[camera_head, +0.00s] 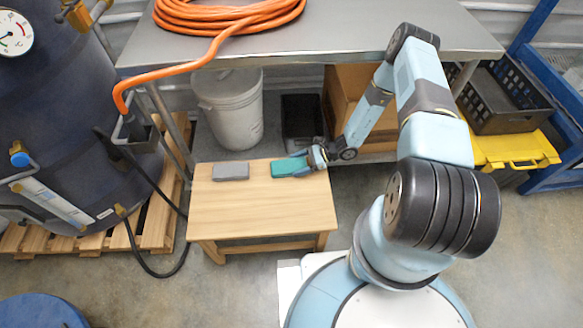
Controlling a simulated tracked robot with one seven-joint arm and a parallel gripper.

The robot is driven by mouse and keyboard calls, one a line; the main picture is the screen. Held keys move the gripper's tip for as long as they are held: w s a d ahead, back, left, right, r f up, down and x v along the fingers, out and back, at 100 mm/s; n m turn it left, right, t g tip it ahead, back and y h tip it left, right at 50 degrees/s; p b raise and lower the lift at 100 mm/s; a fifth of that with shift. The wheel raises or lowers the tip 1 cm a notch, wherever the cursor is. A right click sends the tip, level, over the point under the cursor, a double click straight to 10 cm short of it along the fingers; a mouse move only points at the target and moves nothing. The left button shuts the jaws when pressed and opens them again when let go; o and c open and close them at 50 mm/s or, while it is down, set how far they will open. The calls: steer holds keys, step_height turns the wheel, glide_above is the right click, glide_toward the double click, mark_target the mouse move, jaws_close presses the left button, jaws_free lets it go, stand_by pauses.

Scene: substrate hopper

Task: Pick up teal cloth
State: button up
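The teal cloth (287,167) is a small folded pad lying on the right part of a low wooden table (255,210). My gripper (304,165) reaches in from the right, low over the tabletop, with its tip at the right end of the cloth. The fingers are small and overlap the cloth, so I cannot tell whether they are apart or closed on it. The cloth appears to rest flat on the table.
A grey block-like pad (231,171) lies left of the cloth. A steel table (340,38) with an orange hose (228,14) stands behind. A white bucket (229,108) is underneath it. A dark tank (65,110) stands at left. The front of the wooden tabletop is clear.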

steer(key=c, duration=0.5)
steer(key=shift+r, duration=0.15)
